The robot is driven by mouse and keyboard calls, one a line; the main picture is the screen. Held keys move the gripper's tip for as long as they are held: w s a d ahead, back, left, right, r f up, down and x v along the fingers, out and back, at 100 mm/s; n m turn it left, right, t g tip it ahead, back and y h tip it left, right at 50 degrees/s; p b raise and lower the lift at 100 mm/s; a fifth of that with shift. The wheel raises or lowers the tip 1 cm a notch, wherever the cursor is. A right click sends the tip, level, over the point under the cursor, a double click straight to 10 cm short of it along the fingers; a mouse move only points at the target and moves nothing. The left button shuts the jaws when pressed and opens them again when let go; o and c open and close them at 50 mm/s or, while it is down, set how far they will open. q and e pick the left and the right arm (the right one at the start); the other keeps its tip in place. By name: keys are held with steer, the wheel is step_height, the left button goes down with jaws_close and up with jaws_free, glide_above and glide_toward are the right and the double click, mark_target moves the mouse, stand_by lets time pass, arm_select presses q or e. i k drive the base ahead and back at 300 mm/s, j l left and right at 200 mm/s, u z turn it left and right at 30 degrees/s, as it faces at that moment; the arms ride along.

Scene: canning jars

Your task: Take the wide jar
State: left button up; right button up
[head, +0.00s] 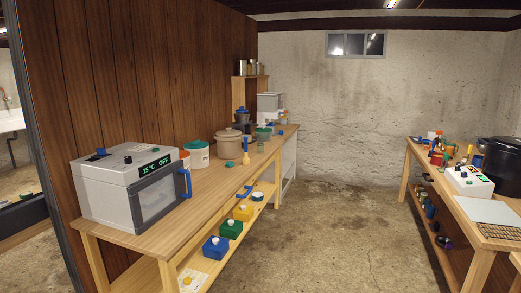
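No jar here can be singled out with certainty as the wide jar. On the long wooden bench at the left in the head view stand a wide white container (198,156) with coloured markings and a lidded beige pot (228,147). A smaller vessel with a green top (263,133) stands farther back, too small to make out well. Several small jars or cans (250,68) stand on a raised shelf at the far end. Neither of my grippers is in view.
A grey oven-like appliance (135,185) fills the bench's near end. Coloured boxes, including a blue one (216,247), sit on its lower shelf. A second table (450,193) at the right holds a black appliance (499,165) and small items. The concrete floor (335,235) between is clear.

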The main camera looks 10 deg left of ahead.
mark_target(259, 145)
steer(key=z, duration=0.15)
steer(key=i, duration=4.45)
steer(key=i+u, duration=0.1)
steer(key=i, duration=1.1)
steer(key=i+l, duration=0.1)
steer(key=i, duration=1.05)
steer(key=u, duration=0.45)
steer(key=i+u, duration=0.1)
steer(key=u, duration=0.75)
steer(key=l+u, duration=0.15)
steer(key=u, duration=0.25)
steer(key=i+u, duration=0.1)
steer(key=u, duration=0.35)
steer(key=l+u, duration=0.15)
steer(key=u, duration=1.35)
